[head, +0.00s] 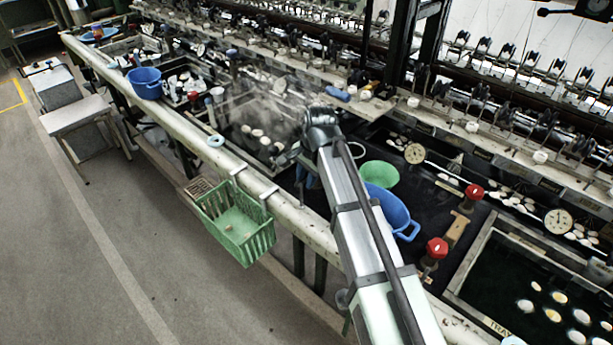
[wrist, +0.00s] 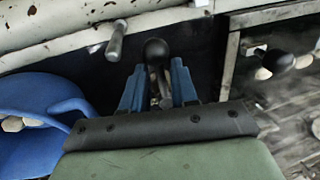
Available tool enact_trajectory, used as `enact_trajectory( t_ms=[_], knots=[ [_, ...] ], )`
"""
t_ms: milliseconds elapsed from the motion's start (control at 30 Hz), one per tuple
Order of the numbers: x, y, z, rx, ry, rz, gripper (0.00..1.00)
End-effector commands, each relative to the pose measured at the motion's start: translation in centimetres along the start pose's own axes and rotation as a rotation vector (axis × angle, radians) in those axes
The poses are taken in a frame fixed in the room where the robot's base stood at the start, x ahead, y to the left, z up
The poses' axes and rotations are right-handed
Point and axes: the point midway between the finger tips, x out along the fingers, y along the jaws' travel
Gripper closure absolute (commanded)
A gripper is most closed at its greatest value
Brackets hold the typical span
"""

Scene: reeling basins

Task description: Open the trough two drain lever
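In the wrist view, a lever with a black ball knob (wrist: 156,50) stands straight ahead of my gripper (wrist: 158,76). Its thin metal shaft shows in the gap between the two blue fingers. The fingers are apart, one on each side of the shaft, with the knob at about their tips; I cannot tell whether they touch it. No label shows which trough the lever belongs to. In the head view my arm hides the lever and most of the gripper.
A grey handle (wrist: 116,40) is left of the lever, below a pale pipe. A blue basin (wrist: 32,92) is close on the left. Another black knob (wrist: 279,61) is on the right. A green basket (head: 234,222) hangs on the front rail; red valve knobs (head: 437,248) stand right of my arm.

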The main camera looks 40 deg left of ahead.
Motion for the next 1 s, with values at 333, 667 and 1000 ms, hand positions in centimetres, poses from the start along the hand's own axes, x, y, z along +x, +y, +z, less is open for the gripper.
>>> enact_trajectory(
  t_ms=[333, 667, 1000],
  knots=[
    [-0.02, 0.01, 0.02, 0.0, -0.001, 0.0, 1.0],
    [-0.01, 0.02, 0.2, -0.001, -0.005, 0.0, 1.0],
    [0.0, 0.04, 0.35, -0.001, -0.008, 0.001, 1.0]
  ],
)
